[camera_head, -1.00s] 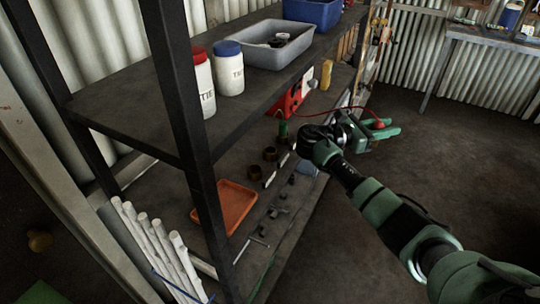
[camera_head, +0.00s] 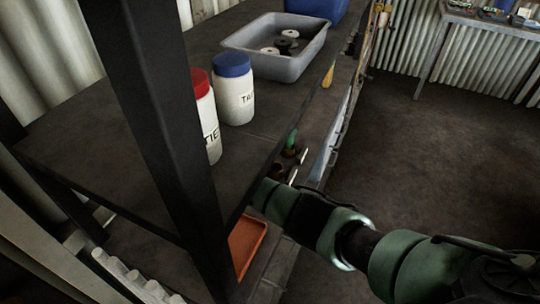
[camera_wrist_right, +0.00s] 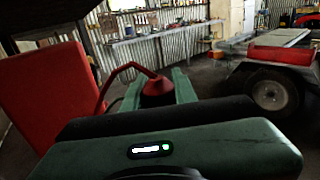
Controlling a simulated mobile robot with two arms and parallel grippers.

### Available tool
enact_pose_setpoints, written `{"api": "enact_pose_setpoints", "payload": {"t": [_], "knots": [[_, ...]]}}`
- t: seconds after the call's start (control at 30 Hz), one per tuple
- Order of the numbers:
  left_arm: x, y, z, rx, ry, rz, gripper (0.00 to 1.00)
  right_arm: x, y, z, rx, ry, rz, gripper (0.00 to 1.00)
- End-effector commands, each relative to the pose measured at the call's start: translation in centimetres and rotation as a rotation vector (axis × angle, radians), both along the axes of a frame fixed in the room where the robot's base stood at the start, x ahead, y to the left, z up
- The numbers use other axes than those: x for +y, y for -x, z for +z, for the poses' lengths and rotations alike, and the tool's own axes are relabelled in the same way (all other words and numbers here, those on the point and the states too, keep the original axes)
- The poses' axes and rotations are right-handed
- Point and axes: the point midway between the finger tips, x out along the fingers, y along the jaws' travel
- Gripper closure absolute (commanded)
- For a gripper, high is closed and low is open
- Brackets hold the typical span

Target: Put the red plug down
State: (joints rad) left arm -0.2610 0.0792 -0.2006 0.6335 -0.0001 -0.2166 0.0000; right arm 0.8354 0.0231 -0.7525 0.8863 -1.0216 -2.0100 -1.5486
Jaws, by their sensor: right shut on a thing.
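In the right wrist view the red plug (camera_wrist_right: 157,91) sits between the green fingers of my right gripper (camera_wrist_right: 158,84), which is shut on it. A red cable (camera_wrist_right: 118,76) runs from the plug toward a large red box (camera_wrist_right: 48,95) close at the left. In the head view my right arm reaches in below the upper shelf (camera_head: 130,135); its gripper and the plug are hidden there. My left gripper is in neither view.
The upper shelf holds a red-capped bottle (camera_head: 205,120), a blue-capped bottle (camera_head: 234,90) and a grey tub (camera_head: 270,62). A dark shelf post (camera_head: 160,125) stands in front. An orange tray (camera_head: 245,243) lies lower down. The floor (camera_head: 430,150) at the right is clear.

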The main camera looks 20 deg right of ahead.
Motion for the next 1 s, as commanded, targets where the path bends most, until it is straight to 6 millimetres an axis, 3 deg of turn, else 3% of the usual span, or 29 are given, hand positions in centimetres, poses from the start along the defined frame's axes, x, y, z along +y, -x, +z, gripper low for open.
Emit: {"api": "enact_pose_setpoints", "payload": {"t": [0.13, 0.3, 0.37, 0.47, 0.7, 0.83, 0.87, 0.9, 0.93, 1.0], "knots": [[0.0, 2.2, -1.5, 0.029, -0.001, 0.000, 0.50, -0.1, 0.1, -3.3, 0.004, 0.003, -0.002, 1.00], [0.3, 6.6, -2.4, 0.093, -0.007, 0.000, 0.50, -0.1, 0.1, -5.2, 0.001, 0.001, -0.001, 1.00], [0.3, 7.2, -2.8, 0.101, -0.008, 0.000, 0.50, -0.1, 0.1, -5.8, 0.001, 0.002, -0.001, 1.00], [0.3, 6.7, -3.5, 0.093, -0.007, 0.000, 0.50, -0.1, 0.2, -7.3, 0.003, 0.001, -0.002, 1.00], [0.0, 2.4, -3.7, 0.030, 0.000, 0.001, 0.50, -0.1, 0.2, -8.9, 0.002, 0.000, -0.003, 1.00], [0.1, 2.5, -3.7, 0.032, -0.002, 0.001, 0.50, -0.1, 0.2, -8.9, 0.002, -0.001, -0.003, 1.00], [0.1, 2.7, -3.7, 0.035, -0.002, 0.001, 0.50, -0.1, 0.2, -8.9, 0.003, -0.001, -0.003, 0.67], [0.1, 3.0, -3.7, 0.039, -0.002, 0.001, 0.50, -0.1, 0.2, -8.9, 0.003, -0.001, -0.002, 0.56], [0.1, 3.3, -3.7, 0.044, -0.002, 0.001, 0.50, -0.1, 0.2, -8.9, 0.002, -0.001, -0.002, 0.50], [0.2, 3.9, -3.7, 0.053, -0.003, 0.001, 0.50, -0.1, 0.2, -8.9, 0.002, -0.001, -0.002, 0.50]]}}
